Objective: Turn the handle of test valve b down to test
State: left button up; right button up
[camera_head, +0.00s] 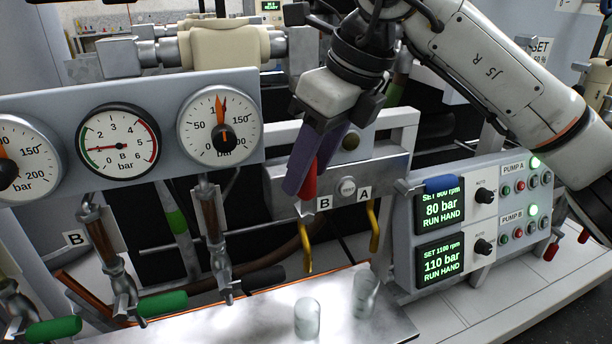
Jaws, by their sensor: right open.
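The red handle (309,183) of test valve B shows beside the B label (324,203) on the grey valve block (285,207). It points upward, its upper part hidden by my gripper. My right gripper (304,174) comes down from above with open dark purple fingers, right at the handle. One finger is in front and to the left of the red handle. I cannot tell whether the fingers touch it. A yellow spout (305,246) hangs under B. My left gripper is not in view.
The A label (364,194) and a second yellow spout (374,226) are close on the right. Two clear glasses (307,318) (365,292) stand on the metal tray (260,325) below. A gauge panel (62,107) is left, a pump control box (405,250) right.

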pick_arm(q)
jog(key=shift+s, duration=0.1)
pick_arm(e)
jog(key=shift+x, duration=0.85)
grip_shut()
jog(key=shift+s+a+r+p, duration=0.1)
jog(key=shift+a+r+p, duration=0.2)
jog(key=shift+p, duration=0.15)
jog(key=shift+s+a+h+p, duration=0.1)
jog(key=shift+a+h+p, duration=0.3)
jog(key=shift+h, duration=0.3)
pick_arm(q)
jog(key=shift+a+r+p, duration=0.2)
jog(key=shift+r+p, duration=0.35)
jog(key=shift+p, duration=0.1)
pick_arm(e)
jog(key=a+h, duration=0.1)
jog(key=h, duration=0.1)
jog(key=a+f+t+h, duration=0.1)
jog(key=shift+s+f+n+t+h, duration=0.2)
jog(key=shift+s+n+t+h, duration=0.1)
jog(key=shift+s+n+h, duration=0.1)
jog(key=shift+a, duration=0.1)
